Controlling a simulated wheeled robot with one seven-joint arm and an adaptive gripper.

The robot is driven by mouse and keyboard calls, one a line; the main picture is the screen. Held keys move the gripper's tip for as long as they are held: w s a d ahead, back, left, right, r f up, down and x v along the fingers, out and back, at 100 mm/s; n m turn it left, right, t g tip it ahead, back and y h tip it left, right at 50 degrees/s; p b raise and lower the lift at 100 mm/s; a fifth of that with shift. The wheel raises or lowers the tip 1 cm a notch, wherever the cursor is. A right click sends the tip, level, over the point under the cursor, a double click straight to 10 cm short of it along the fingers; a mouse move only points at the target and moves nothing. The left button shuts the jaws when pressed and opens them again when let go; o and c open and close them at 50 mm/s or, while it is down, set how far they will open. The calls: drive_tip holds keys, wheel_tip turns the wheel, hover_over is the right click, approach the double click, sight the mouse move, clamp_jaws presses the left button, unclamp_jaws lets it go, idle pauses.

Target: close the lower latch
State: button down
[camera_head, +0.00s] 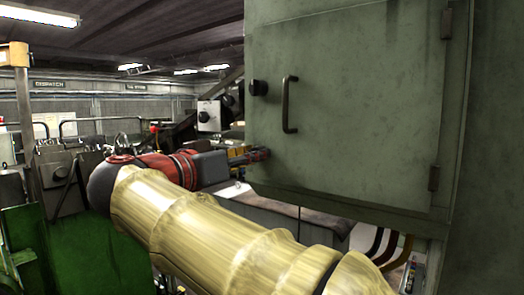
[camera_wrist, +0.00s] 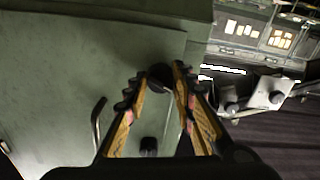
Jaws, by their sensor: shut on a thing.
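The green-grey cabinet door (camera_head: 350,110) is shut in the head view, with its hinges on the right. The upper latch, a dark knob (camera_head: 258,87), sits at its left edge; a dark knob low in the wrist view (camera_wrist: 148,146) appears to be the same one. My gripper (camera_head: 262,154) reaches the door's lower left corner. In the wrist view my gripper (camera_wrist: 159,78) has its fingertips on either side of the lower latch, a dark round knob (camera_wrist: 160,73), and is shut on it. In the head view the fingers hide the lower latch. Its turn angle cannot be told.
A dark bar handle (camera_head: 289,104) stands out from the door near the upper latch, and also shows in the wrist view (camera_wrist: 98,122). A grey box with a black knob (camera_head: 209,116) stands beyond the door's left edge. A green machine part (camera_head: 90,245) is at lower left.

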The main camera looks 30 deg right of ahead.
drive_tip(key=n+p, duration=0.2)
drive_tip(key=n, duration=0.3)
drive_tip(key=shift+n, duration=0.3)
drive_tip(key=c, duration=1.3)
unclamp_jaws()
drive_tip(key=shift+o, duration=0.2)
drive_tip(key=b+v, duration=0.1)
drive_tip(key=v, duration=0.7)
